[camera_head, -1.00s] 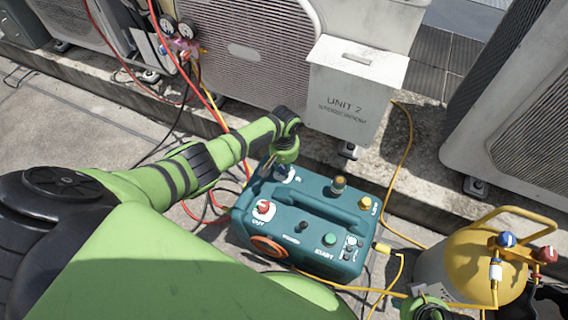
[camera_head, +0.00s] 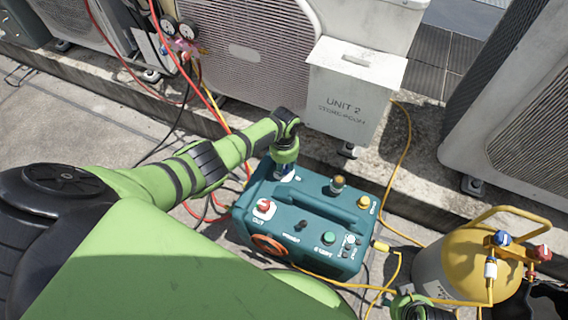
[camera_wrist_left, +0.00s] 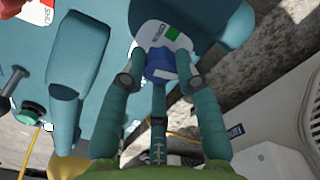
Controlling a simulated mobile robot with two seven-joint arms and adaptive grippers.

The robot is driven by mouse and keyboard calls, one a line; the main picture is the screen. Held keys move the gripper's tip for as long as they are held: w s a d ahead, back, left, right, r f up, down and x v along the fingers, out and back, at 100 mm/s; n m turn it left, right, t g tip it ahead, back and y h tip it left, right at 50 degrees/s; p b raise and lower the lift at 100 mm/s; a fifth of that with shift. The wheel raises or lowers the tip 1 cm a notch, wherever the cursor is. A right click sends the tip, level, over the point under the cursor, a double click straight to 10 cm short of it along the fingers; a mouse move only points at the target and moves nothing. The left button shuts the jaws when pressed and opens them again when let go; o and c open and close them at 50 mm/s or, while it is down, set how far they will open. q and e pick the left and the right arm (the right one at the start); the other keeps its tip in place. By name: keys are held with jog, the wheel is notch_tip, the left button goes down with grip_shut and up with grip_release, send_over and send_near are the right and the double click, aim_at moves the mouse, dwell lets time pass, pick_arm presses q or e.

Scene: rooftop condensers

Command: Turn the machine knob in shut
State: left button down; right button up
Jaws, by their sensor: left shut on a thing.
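The teal machine (camera_head: 310,225) stands on the roof floor. Its blue knob (camera_wrist_left: 160,66) sits on a white round plate with a green mark (camera_wrist_left: 170,38), at the machine's far left corner in the head view. My left gripper (camera_head: 284,172) reaches down onto that corner. In the left wrist view its fingers (camera_wrist_left: 160,75) are closed around the blue knob, which is partly hidden between them. A red knob (camera_head: 264,208) on the near left corner is apart from the gripper. My right gripper (camera_head: 420,308) is at the bottom edge, partly cut off, and its fingers are unclear.
A yellow-topped cylinder (camera_head: 475,262) with blue and red valves stands right of the machine. Yellow and red hoses run across the floor. Condenser units and a white box marked UNIT 2 (camera_head: 352,90) stand behind.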

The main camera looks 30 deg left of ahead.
aim_at(284, 167)
pick_arm(q)
jog(key=shift+s+f+m, duration=0.1)
jog(key=shift+s+m, duration=0.05)
jog(key=shift+m, duration=0.95)
jog(key=c, duration=0.9)
grip_release()
jog(key=shift+w+r, duration=0.2)
jog(key=shift+r, duration=0.55)
notch_tip(284, 167, up, 11)
jog(key=shift+s+f, duration=0.15)
jog(key=shift+f, duration=0.05)
